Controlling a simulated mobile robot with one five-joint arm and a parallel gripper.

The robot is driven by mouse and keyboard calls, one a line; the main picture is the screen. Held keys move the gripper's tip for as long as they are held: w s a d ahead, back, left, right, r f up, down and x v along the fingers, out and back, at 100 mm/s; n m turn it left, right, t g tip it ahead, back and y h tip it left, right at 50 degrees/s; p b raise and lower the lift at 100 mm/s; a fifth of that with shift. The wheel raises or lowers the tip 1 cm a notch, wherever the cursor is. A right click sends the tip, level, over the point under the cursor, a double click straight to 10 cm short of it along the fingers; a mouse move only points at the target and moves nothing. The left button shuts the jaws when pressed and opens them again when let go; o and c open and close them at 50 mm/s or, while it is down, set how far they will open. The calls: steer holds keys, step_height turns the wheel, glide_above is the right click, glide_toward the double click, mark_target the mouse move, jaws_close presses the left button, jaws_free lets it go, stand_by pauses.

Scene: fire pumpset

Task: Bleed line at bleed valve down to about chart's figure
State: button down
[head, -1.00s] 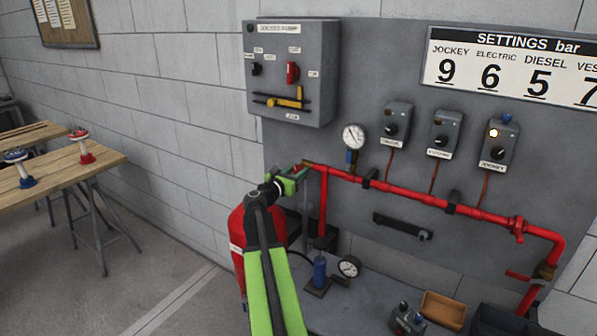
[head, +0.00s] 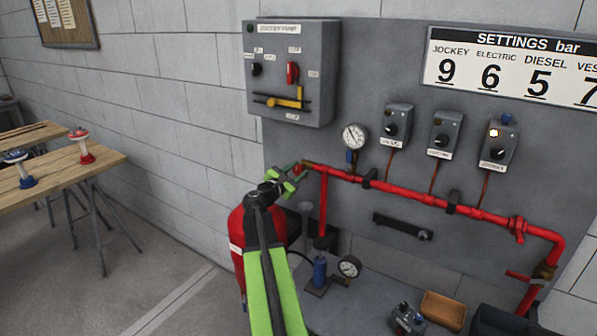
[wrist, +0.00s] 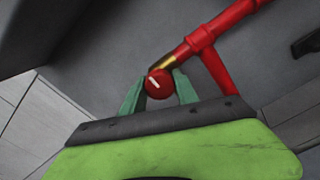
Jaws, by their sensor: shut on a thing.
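My gripper (head: 292,178) is at the left end of the red pipe (head: 410,193). In the wrist view my gripper (wrist: 158,92) has its two green fingers on either side of a round red knob with a white mark, the bleed valve (wrist: 158,83), and is shut on it. Brass shows behind the knob. A pressure gauge (head: 354,136) stands above the pipe; its needle is too small to read surely. The chart (head: 515,70) reads SETTINGS bar: jockey 9, electric 6, diesel 5, and a partly cut-off column with 7.
Three grey switch boxes (head: 443,134) hang above the pipe; the right one has a lit lamp. A control panel (head: 290,72) is at upper left. A red vessel (head: 258,240) stands below my arm. A bench (head: 60,165) is at left, with open floor between.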

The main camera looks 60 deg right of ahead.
steer(key=c, duration=0.9)
jaws_free()
steer(key=shift+c, duration=0.2)
steer(key=shift+a, duration=0.1)
steer(key=a, duration=1.7)
steer(key=shift+a, duration=0.15)
